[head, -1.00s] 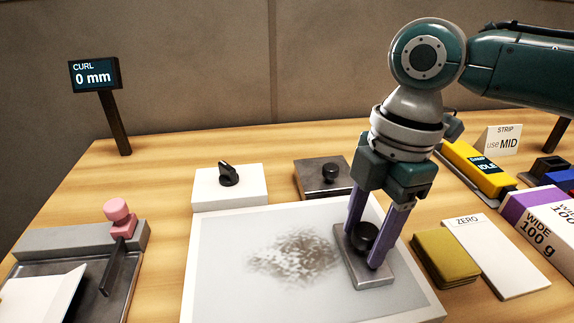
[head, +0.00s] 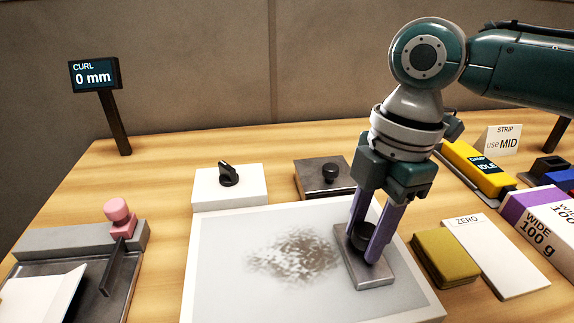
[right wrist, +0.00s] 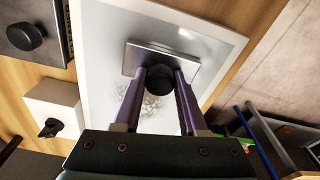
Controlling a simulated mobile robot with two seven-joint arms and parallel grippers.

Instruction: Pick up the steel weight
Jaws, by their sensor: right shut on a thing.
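The steel weight (head: 357,268) is a flat grey metal plate with a black round knob. It rests on the right part of the white-framed panel (head: 215,275), which has a dark speckled smudge in its middle. My right gripper (head: 368,250) comes down from above, its two purple fingers shut on the black knob. In the right wrist view the fingers press the knob from both sides, with the weight's plate (right wrist: 145,57) beyond it. The plate appears to lie on the panel; I cannot tell any gap. My left gripper is not in view.
A second grey plate with a black knob (head: 322,180) and a white box with a black dial (head: 230,187) stand behind the panel. A yellow-green pad (head: 445,258) and a white ZERO card (head: 496,255) lie close to the right. A pink-handled fixture (head: 118,212) is at left.

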